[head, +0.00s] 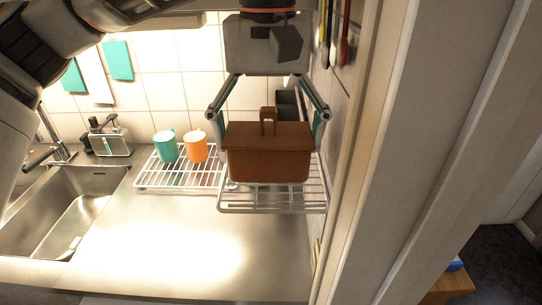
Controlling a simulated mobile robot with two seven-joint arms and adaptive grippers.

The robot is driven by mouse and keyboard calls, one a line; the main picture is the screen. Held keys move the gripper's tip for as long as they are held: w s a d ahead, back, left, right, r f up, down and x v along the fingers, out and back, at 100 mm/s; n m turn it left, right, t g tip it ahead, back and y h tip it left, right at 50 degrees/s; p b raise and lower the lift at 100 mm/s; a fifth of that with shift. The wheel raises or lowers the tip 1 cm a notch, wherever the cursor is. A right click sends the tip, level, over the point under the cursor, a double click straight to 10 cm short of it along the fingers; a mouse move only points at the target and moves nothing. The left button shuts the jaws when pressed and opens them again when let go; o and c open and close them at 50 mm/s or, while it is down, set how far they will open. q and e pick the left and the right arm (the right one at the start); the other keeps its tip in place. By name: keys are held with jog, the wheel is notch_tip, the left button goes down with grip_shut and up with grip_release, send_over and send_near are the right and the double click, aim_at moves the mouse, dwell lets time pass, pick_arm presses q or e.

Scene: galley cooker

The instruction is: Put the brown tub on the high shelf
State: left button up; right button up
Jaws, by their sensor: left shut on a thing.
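The brown tub (268,155) is a box with a lid-like top and an upright loop handle. My left gripper (269,128) reaches down from the top of the head view, with one finger at each side of the tub, shut on it. The tub looks level. It is over a wire shelf (272,208) beside the right wall; I cannot tell whether it touches the wires. Whether this is the high shelf is not clear. My right gripper is not in view.
A lower-looking wire rack (150,182) holds a teal mug (166,145) and an orange mug (196,146). A dark container (287,104) is partly hidden behind the tub. A sink (62,215) is at left. The steel counter (190,245) is clear in front. A wall edge (365,170) stands close at right.

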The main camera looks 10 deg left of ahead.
aim_at(271, 158)
pick_arm(q)
notch_tip(271, 158, down, 3)
jog(key=shift+f, duration=0.1)
jog(key=shift+d+f, duration=0.15)
jog(key=shift+d, duration=0.05)
jog(key=shift+f, duration=0.15)
jog(key=o, duration=1)
